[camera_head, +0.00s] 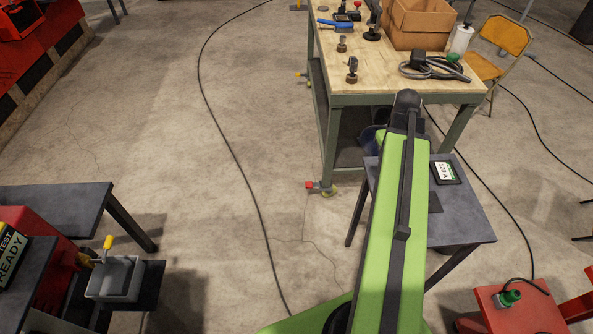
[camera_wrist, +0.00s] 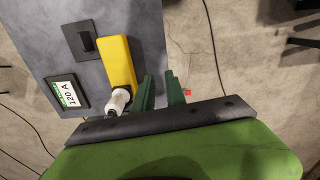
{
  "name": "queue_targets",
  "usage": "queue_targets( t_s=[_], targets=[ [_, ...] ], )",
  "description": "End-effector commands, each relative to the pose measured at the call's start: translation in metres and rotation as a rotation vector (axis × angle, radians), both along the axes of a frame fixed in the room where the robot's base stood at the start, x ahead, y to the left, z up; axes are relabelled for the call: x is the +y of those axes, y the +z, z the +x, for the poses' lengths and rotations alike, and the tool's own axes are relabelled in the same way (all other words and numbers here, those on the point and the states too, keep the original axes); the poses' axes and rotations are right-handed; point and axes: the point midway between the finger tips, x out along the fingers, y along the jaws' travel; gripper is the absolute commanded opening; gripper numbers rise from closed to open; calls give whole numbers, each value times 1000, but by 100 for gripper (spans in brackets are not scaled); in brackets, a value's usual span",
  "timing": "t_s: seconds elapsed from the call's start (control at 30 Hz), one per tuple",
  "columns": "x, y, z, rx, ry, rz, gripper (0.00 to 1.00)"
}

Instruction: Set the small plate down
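A dark square plate (camera_wrist: 81,40) with a small raised black part lies flat on a grey table (camera_wrist: 40,28) in the wrist view. I cannot tell for sure whether it is the small plate of the task. Part of a dark patch on the same table shows in the head view (camera_head: 434,203), beside my arm. My gripper (camera_wrist: 161,86) has its two green fingers apart, near the table's edge, with nothing clearly seen between them. It is to the right of the plate and apart from it. In the head view my arm hides it.
A yellow block (camera_wrist: 118,62) with a white cylindrical end (camera_wrist: 118,101) is left of my fingers. A "120 A" display (camera_wrist: 66,94) lies on the table. A wooden workbench (camera_head: 390,75) with tools stands behind; a red stand (camera_head: 520,312) is at right.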

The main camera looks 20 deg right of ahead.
Motion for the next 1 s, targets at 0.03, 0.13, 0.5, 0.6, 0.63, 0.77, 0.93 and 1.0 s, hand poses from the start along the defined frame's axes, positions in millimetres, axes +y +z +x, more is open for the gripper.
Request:
queue_targets(
  t_s=[0.03, 0.13, 0.5, 0.6, 0.63, 0.77, 0.93, 1.0],
  targets=[
    [51, 0, 25, 1, 46, 0, 16],
    [146, 0, 62, 1, 104, 0, 16],
    [354, 0, 80, 1, 224, -1, 16],
    [359, 0, 80, 1, 225, 0, 18],
    [359, 0, 80, 1, 224, 0, 18],
    [358, 0, 80, 1, 224, 0, 18],
    [358, 0, 80, 1, 225, 0, 18],
    [358, 0, 80, 1, 225, 0, 18]
  ],
)
